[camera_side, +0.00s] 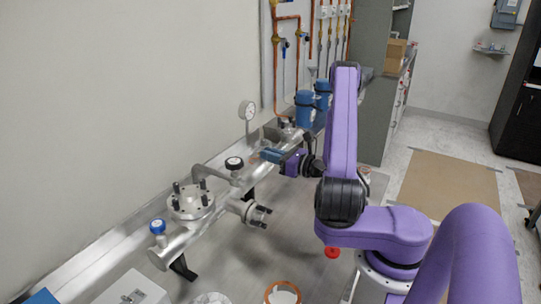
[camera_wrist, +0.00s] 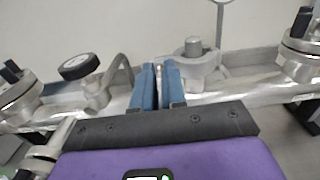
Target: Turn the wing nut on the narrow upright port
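The narrow upright port (camera_wrist: 193,47) is a short grey stub with a clamp collar around its base, on the silver pipe. In the wrist view it stands beyond and slightly right of my fingertips. The wing nut is too small to pick out clearly. In the side view the port (camera_side: 285,123) stands behind my gripper (camera_side: 280,156), which is partly hidden by my wrist. In the wrist view my gripper (camera_wrist: 160,66) has two blue fingers with a narrow gap between them.
The silver pipe (camera_side: 205,222) runs along the wall bench, with a black-knobbed valve (camera_side: 234,163), a bolted flange (camera_side: 190,202) and a round gauge (camera_side: 247,110). Blue-capped parts (camera_side: 305,108) stand behind my arm. The front of the metal bench (camera_side: 265,255) has open room.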

